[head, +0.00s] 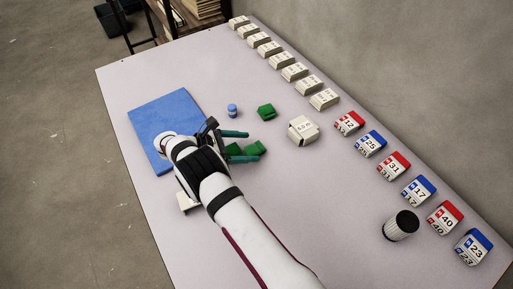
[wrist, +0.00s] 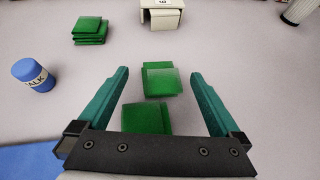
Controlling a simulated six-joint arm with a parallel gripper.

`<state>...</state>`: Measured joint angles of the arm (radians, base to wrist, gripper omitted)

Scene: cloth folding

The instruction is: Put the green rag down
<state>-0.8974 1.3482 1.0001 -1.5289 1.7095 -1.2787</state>
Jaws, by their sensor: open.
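My gripper (head: 250,146) is open over the table, with its two teal fingers spread apart; it also shows in the wrist view (wrist: 159,72). Two green cloth pieces lie between the fingers in the wrist view: a folded one (wrist: 161,82) near the fingertips and another (wrist: 147,118) closer to the palm, partly hidden by the gripper. Neither finger touches them as far as I can see. Another folded green rag (wrist: 90,30) lies in layers at the upper left of the wrist view; in the head view this rag (head: 266,112) sits beyond the fingers.
A blue mat (head: 160,108) lies left of my gripper. A pale block (head: 302,130) sits to the right. Several pale boxes (head: 294,72) and numbered blocks (head: 416,190) line the wall side. A ribbed dark-topped cylinder (head: 401,225) stands at right.

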